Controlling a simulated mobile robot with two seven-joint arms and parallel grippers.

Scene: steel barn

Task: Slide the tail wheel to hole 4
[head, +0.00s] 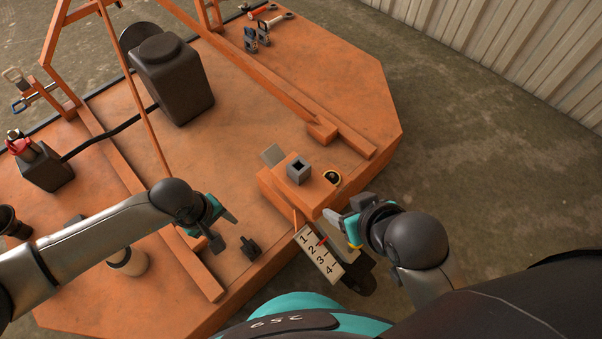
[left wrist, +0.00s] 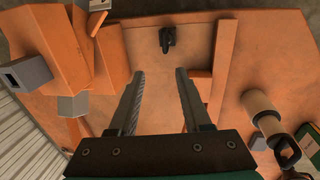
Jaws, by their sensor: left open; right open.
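The number plate (head: 318,257), marked 1 to 4, runs out from the orange deck's near edge. A small red marker (head: 322,241) lies beside it, near 1 and 2. A grey bar (head: 342,253) runs alongside, and a dark shape, perhaps the tail wheel (head: 360,279), shows partly below it. My right gripper (head: 338,223) is open beside the bar's upper end; whether it touches is unclear. My left gripper (head: 225,231) is open and empty above the deck; its parted fingers show in the left wrist view (left wrist: 158,82). A small black fitting (head: 250,248) stands near it.
An orange block (head: 293,197) with a grey square socket (head: 299,170) stands by the plate. Orange rails and frame bars, a dark gearbox (head: 174,75) and a pale cylinder (head: 128,262) occupy the deck (head: 250,105). Tools lie at the far edge. Concrete floor is clear at right.

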